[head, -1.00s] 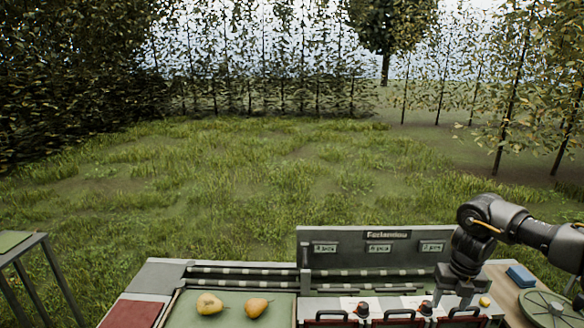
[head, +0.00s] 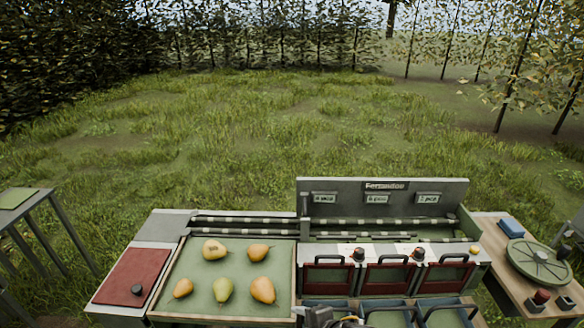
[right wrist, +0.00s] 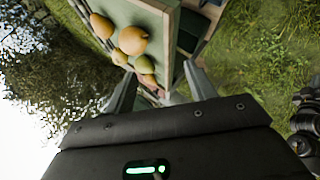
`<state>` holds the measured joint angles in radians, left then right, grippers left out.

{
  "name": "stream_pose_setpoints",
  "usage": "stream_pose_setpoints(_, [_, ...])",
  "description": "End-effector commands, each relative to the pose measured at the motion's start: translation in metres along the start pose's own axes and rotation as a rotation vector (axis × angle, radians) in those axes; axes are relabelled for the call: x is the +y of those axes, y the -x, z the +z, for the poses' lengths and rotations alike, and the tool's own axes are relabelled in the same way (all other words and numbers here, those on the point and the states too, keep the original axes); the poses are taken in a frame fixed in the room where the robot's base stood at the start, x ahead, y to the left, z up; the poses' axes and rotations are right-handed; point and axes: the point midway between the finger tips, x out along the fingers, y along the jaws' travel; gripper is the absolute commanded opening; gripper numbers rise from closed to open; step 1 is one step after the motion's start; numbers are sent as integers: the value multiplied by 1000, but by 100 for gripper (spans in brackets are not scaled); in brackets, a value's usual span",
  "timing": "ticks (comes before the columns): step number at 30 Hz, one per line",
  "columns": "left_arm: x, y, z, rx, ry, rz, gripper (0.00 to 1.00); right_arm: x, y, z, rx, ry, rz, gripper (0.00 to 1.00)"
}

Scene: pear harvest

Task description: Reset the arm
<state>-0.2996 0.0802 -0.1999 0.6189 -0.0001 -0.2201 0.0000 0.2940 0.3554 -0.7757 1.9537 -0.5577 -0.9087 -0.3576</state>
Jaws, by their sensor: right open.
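My right gripper (right wrist: 160,70) is open in the right wrist view, with its two fingers apart and nothing visibly held. Beyond the fingers, several yellow pears (right wrist: 133,40) lie on the green tray, seen at a steep tilt. In the head view, several yellow and greenish pears (head: 263,290) rest apart on the green sorting tray (head: 200,268). A grey mechanical part shows at the bottom edge of the head view, too cut off to identify. My left gripper is not in view.
Right of the tray stand red-framed bins (head: 389,276) below a grey sign panel (head: 383,205). A round green dial plate (head: 540,262) and a blue block (head: 511,227) sit on the right wooden table. A red panel (head: 132,277) lies at left. Grass beyond is open.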

Motion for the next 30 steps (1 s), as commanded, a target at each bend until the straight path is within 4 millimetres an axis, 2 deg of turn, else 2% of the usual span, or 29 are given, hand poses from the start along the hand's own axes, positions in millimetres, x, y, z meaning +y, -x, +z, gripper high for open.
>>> stream_pose_setpoints(3, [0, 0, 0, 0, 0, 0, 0, -25, 33, 12, -110, -386, 37, 55])
stream_pose_setpoints(6, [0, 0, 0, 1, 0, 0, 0, -53, 66, 37, -231, -696, 49, 55])
stream_pose_setpoints(9, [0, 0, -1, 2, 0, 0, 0, -84, 98, 57, -341, -931, 48, 55])
stream_pose_setpoints(15, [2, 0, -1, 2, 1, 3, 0, -141, 150, 81, -520, -1248, 29, 55])
stream_pose_setpoints(25, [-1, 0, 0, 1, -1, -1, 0, -207, 223, 94, -745, -1600, 20, 55])
stream_pose_setpoints(30, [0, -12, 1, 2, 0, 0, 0, -236, 181, 115, -756, -1601, 4, 55])
